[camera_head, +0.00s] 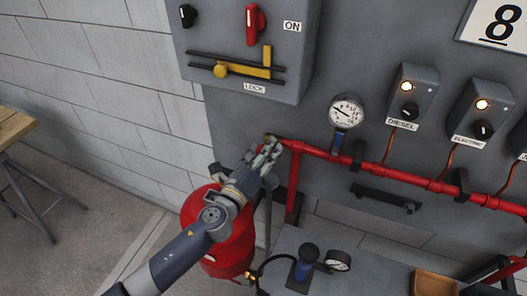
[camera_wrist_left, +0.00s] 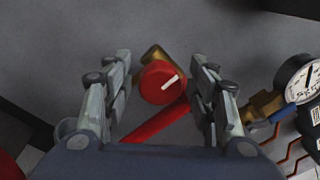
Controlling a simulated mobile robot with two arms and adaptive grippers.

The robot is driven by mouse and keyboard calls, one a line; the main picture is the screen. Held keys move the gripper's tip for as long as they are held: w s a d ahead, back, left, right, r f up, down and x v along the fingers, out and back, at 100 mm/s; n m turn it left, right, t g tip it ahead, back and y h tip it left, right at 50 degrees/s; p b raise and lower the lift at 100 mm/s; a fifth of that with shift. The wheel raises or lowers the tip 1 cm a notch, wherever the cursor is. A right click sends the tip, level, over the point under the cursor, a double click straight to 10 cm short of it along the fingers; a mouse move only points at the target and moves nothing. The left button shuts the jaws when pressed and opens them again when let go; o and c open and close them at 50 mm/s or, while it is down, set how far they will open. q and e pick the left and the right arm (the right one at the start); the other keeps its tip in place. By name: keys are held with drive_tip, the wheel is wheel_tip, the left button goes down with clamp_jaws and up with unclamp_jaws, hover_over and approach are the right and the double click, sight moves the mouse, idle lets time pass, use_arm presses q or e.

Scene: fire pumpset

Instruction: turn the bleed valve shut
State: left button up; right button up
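The bleed valve has a round red knob (camera_wrist_left: 158,84) with a white pointer line on a brass body (camera_wrist_left: 153,53). The pointer slants toward the upper right in the left wrist view. My left gripper (camera_wrist_left: 160,68) is open, with one finger on each side of the knob. The gaps are narrow, and I cannot tell whether a finger touches it. In the head view my left gripper (camera_head: 268,150) is at the left end of the red pipe (camera_head: 331,156) and hides most of the valve. My right gripper is not in view.
A pressure gauge (camera_head: 346,110) with a blue-handled valve (camera_head: 339,140) is close to the right. A grey switch box (camera_head: 235,90) hangs above. A red tank (camera_head: 226,246) stands below my left arm. A wooden-topped stool (camera_head: 12,126) is far left.

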use_arm(q)
drive_tip(key=shift+s, duration=0.1)
drive_tip(key=v, duration=1.1)
drive_tip(key=shift+s+a, duration=0.2)
drive_tip(key=shift+s, duration=0.15)
